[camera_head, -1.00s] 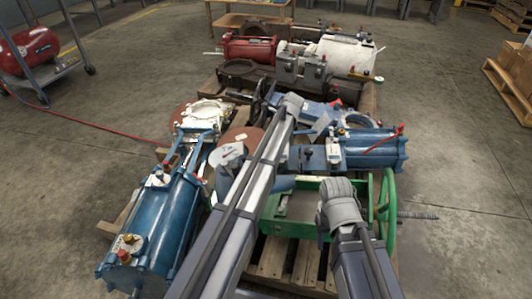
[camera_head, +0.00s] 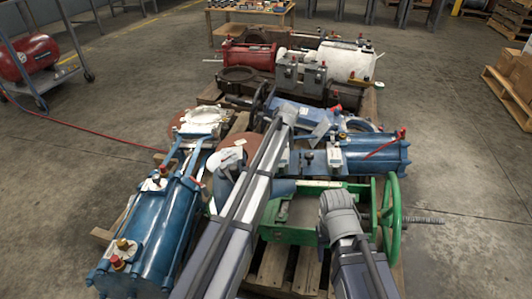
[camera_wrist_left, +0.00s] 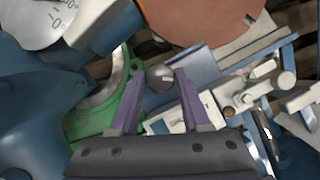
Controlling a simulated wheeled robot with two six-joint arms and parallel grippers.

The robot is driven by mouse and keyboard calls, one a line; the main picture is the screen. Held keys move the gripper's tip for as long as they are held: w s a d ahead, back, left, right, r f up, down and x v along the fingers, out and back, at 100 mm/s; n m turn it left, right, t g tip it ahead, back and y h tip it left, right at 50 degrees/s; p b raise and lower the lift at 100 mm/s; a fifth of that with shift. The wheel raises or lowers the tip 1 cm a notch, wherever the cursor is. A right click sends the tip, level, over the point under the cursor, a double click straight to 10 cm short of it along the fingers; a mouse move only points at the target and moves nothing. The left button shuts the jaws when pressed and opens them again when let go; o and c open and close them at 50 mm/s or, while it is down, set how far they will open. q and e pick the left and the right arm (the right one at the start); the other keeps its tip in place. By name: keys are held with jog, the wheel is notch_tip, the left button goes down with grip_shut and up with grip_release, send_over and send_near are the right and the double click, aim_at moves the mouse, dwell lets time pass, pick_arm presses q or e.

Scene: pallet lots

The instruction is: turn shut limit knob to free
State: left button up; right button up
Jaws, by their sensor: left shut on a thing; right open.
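In the left wrist view, the two purple fingers of my left gripper (camera_wrist_left: 160,88) are closed around a small grey rounded knob (camera_wrist_left: 160,74). A green body (camera_wrist_left: 92,118) lies beside and below the left finger. In the head view the left gripper is hidden behind my own arm. My right gripper (camera_head: 338,203) is open above the green valve actuator (camera_head: 300,238), left of its green handwheel (camera_head: 389,218); its fingertips are hard to make out. No "shut" or "free" marking is readable.
A blue cylinder (camera_head: 155,228) lies at left and another (camera_head: 372,152) at right. A white dial plate (camera_wrist_left: 38,18) and rust-brown disc (camera_wrist_left: 205,16) sit close to the left gripper. Red and grey actuators stand behind. The concrete floor (camera_head: 470,180) at right is clear.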

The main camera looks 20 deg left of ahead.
pick_arm(q)
grip_shut()
jog(key=shift+w+n, duration=0.1)
jog(key=shift+n, duration=0.2)
jog(key=n, duration=0.1)
jog(key=n+g, duration=0.1)
jog(key=n, duration=0.1)
jog(key=n+g, duration=0.1)
jog(key=shift+w+n, duration=0.25)
jog(key=shift+n, duration=0.05)
jog(key=n+g, duration=0.1)
jog(key=n, duration=0.1)
jog(key=n+g+h, duration=0.1)
jog(key=n, duration=0.2)
jog(key=shift+a+g, duration=0.1)
jog(key=shift+g, duration=0.2)
jog(key=shift+n, duration=0.3)
jog(key=o, duration=0.7)
grip_release()
